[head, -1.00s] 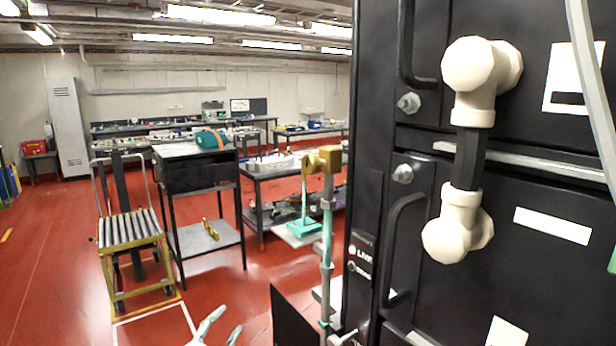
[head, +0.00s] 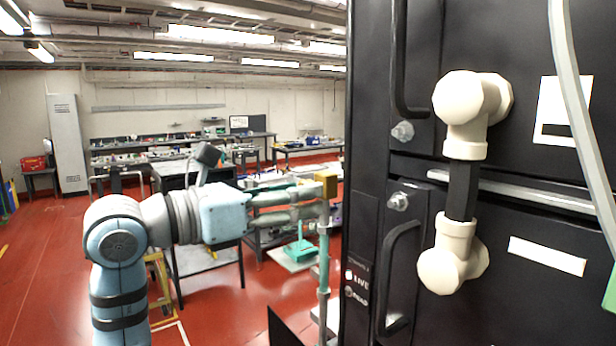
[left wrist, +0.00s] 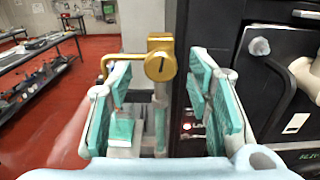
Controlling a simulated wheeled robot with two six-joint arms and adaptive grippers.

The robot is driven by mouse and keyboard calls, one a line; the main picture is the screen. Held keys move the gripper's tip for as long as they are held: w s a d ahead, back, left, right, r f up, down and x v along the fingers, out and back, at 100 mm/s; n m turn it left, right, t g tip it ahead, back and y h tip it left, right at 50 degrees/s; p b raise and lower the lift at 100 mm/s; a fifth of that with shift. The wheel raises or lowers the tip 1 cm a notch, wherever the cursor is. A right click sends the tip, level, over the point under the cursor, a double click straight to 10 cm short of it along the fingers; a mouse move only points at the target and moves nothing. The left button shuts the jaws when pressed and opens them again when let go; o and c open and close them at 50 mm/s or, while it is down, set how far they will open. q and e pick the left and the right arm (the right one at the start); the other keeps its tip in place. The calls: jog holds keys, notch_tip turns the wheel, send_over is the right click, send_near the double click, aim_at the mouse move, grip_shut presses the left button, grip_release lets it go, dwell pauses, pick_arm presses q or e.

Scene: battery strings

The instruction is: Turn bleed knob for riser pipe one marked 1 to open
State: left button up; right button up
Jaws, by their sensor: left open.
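The bleed knob (head: 328,184) is a brass fitting on top of the grey riser pipe (head: 323,265), beside the black cabinet. In the left wrist view the round brass knob face (left wrist: 160,66) shows a dark mark like a 1, and a bent brass spout goes off to its left. My left gripper (head: 314,198) is open and level with the fitting in the head view. In the left wrist view its teal-padded fingers (left wrist: 160,82) stand apart on both sides of the knob and pipe. I cannot tell whether they touch. My right gripper is not in view.
The black cabinet (head: 363,215) with handles and cream elbow fittings (head: 457,262) fills the right side, close to the pipe. A green object (head: 300,250) stands behind the pipe. Benches and a roller trolley lie further back. Red floor is open at left.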

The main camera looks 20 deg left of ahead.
pick_arm(q)
jog(key=shift+x, duration=1.1)
jog(key=shift+s, duration=0.1)
jog(key=shift+c, duration=0.7)
jog(key=shift+d, duration=0.1)
grip_shut()
jog(key=shift+n+p, duration=0.5)
jog(key=shift+n, duration=0.7)
